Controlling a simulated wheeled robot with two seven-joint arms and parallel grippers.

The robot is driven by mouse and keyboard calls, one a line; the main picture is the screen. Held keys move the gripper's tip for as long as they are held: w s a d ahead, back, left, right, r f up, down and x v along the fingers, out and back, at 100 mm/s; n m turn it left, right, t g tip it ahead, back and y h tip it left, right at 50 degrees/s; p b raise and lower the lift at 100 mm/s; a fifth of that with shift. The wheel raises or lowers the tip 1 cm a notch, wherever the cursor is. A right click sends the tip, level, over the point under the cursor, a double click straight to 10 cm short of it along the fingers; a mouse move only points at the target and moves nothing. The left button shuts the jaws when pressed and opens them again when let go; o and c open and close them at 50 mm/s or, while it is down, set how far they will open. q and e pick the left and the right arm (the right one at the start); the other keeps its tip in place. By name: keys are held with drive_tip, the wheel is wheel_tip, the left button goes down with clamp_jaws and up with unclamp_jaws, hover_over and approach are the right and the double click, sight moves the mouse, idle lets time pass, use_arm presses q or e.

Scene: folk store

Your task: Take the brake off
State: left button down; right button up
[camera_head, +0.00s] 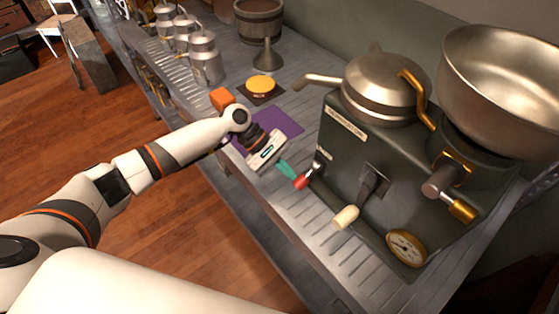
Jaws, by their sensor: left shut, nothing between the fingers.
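The dark green machine (345,175) stands on the counter at the right. A short lever with a red grip (301,181) sticks out of its left side, below a small white label too small to read surely; I take it for the brake. My left gripper (287,168) reaches in from the left, its teal fingers shut and empty. The fingertips are right by the red grip on its left; I cannot tell whether they touch it. A crank with a cream handle (345,217) is on the machine's front. My right gripper is not in view.
A large metal bowl (500,85) and a lidded pot with a spout (380,85) sit on top of the machine. A gauge (406,247) is low at its front. A purple mat (278,122), an orange block (222,98), metal cans (204,58) and a wooden bucket (258,20) stand behind.

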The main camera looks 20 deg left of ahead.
sight(299, 181)
use_arm(q)
drive_tip(key=shift+d+f, duration=0.3)
drive_tip(key=shift+d, duration=0.1)
drive_tip(key=shift+s+r+p, duration=0.1)
drive_tip(key=shift+r+p, duration=0.15)
drive_tip(key=shift+p, duration=0.15)
drive_tip(key=shift+s+a+r+n+g+y+p, duration=0.15)
drive_tip(key=shift+r+n+g+y+p, duration=0.35)
drive_tip(key=shift+p, duration=1.1)
drive_tip(key=r+g+y+p, duration=0.1)
drive_tip(key=p, duration=0.2)
drive_tip(key=r+n+g+p, duration=0.1)
drive_tip(key=p, duration=0.3)
drive_tip(key=shift+s+a+r+g+y, duration=0.15)
drive_tip(key=shift+s+g+y, duration=0.1)
drive_tip(key=shift+g+y, duration=0.15)
drive_tip(key=r+p, duration=0.1)
drive_tip(key=p, duration=0.2)
drive_tip(key=shift+r, duration=0.1)
drive_tip(key=shift+w+r+p, duration=0.15)
drive_tip(key=shift+r+p, duration=0.05)
drive_tip(key=shift+p, duration=0.3)
